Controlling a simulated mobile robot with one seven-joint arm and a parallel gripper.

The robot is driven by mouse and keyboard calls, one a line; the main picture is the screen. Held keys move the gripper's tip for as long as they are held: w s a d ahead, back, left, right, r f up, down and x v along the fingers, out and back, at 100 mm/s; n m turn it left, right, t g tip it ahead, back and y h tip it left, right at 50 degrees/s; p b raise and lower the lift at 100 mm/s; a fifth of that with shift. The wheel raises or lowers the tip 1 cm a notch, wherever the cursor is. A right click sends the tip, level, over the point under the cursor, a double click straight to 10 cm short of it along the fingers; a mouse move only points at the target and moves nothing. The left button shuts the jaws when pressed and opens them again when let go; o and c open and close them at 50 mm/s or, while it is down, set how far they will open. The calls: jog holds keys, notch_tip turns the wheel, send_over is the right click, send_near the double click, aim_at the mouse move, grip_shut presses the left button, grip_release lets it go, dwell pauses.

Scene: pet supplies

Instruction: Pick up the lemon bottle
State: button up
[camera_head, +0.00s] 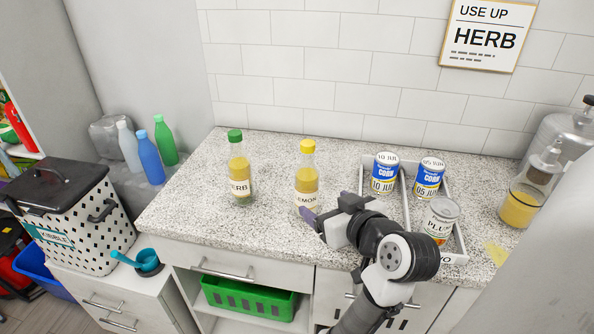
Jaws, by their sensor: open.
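The lemon bottle (307,181) stands upright on the speckled counter, with a yellow cap and a label partly reading "EMON". My gripper (309,217) is at its lower right, in front of the bottle's base, with a purple finger showing. The gripper is open and holds nothing. Its fingertips overlap the bottle's lower edge in the picture, and I cannot tell whether they touch it. The herb bottle (239,172), with a green cap, stands upright to the left of the lemon bottle.
A white divided tray (461,243) to the right holds two corn cans (384,174) and a plum can (439,219). A glass dispenser (521,205) with yellow liquid stands farther right. The counter around the herb bottle is clear. A tiled wall (290,62) rises behind.

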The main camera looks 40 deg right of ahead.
aim_at(312, 194)
jog(key=x, duration=0.2)
jog(key=p+x, duration=0.1)
jog(key=x, duration=0.2)
jog(key=d+f+x, duration=0.1)
jog(key=x, duration=0.1)
jog(key=shift+s+f, duration=0.15)
jog(key=p+x, duration=0.1)
jog(key=x, duration=0.1)
jog(key=p+x, duration=0.1)
jog(key=x, duration=0.1)
jog(key=shift+d+r, duration=0.15)
jog(key=shift+r, duration=0.05)
jog(key=shift+w+d+f+p, duration=0.1)
jog(key=shift+w+f+p, duration=0.2)
jog(key=shift+w, duration=0.35)
jog(key=shift+r, duration=0.1)
jog(key=c, duration=1.2)
